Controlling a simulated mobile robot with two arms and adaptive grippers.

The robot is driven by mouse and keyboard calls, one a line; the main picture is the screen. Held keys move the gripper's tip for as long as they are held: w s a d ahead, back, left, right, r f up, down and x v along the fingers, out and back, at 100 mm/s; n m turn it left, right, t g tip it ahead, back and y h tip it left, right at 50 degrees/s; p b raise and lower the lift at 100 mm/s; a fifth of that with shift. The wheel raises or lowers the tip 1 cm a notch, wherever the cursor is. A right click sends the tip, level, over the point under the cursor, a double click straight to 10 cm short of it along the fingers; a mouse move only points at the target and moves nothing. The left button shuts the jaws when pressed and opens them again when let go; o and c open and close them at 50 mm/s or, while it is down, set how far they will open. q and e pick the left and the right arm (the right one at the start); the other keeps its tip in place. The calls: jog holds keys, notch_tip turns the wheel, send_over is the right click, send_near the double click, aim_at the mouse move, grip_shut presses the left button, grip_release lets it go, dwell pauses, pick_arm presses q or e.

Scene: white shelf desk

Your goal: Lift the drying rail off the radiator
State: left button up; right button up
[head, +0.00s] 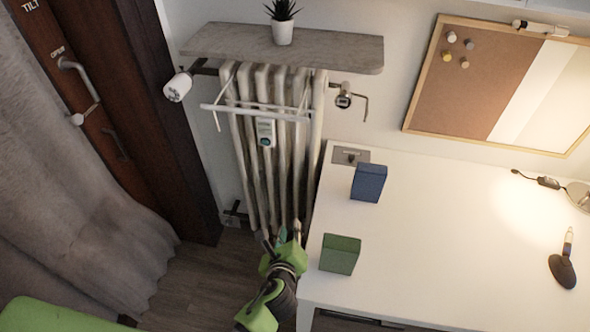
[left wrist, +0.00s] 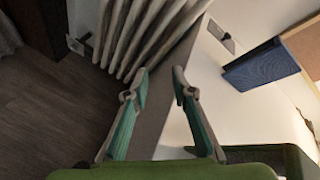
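The drying rail (head: 256,112) is a thin white bar frame hooked on the upper front of the white ribbed radiator (head: 262,165). A small grey-white device (head: 265,132) with a display hangs just below its bar. My left gripper (head: 275,240) is low in front of the radiator's bottom, well below the rail and apart from it. In the left wrist view, its two fingers (left wrist: 160,85) are spread with nothing between them, and the radiator's lower ribs (left wrist: 150,30) lie beyond. The rail is not in the left wrist view. My right gripper is not in view.
A grey shelf (head: 285,47) with a potted plant (head: 283,22) sits above the radiator. The white desk (head: 430,230) stands to the right with a blue box (head: 369,182) and a green box (head: 340,254). A grey curtain (head: 70,190) hangs at left.

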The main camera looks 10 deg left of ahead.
pick_arm(q)
notch_tip(320, 180, up, 13)
jog(key=w+d+m+t+y, duration=0.1)
jog(key=w+m+t, duration=0.2)
jog(key=m, duration=0.1)
jog(key=m+t, duration=0.2)
send_near(296, 128)
jog(key=shift+y, duration=0.4)
jog(key=w, duration=0.3)
jog(key=w+p, duration=0.1)
jog(key=w, duration=0.2)
jog(key=w+a, duration=0.1)
jog(key=w, duration=0.3)
jog(key=shift+w+f, duration=0.1)
jog(key=shift+f, duration=0.2)
jog(key=shift+w, duration=0.1)
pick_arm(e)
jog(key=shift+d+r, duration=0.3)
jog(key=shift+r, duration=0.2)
pick_arm(q)
grip_shut()
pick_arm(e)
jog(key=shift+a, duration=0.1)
